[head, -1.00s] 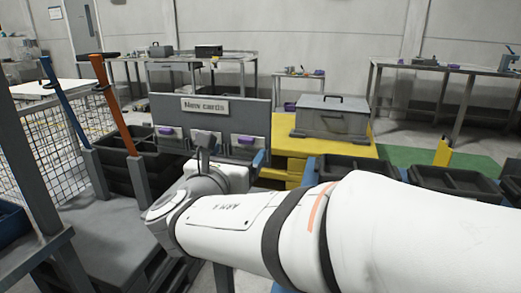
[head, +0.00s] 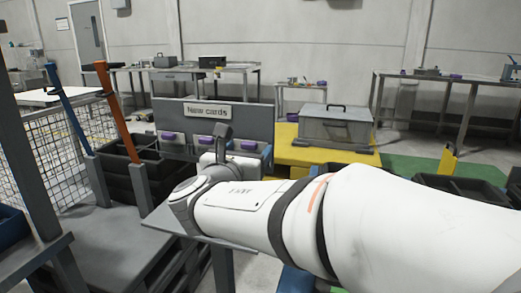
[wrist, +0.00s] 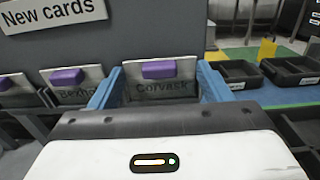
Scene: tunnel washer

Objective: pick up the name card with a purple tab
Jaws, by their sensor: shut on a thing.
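A white name card (wrist: 131,90) reading something like "Corvack", with a purple tab (wrist: 158,70) on its top edge, stands upright at the middle of the wrist view. My gripper (wrist: 160,92) is shut on it, with a blue finger at each side edge. In the head view this card's purple tab (head: 248,145) is the rightmost on the grey card board (head: 258,118). My wrist hides part of the board's lower area. I cannot tell whether the card is clear of its holder.
Two other purple-tabbed cards stand to the left, the nearer card (wrist: 82,93) close to my left finger. A "New cards" sign (head: 208,110) tops the board. A grey lidded box (head: 336,128) and black bins (wrist: 290,73) stand right.

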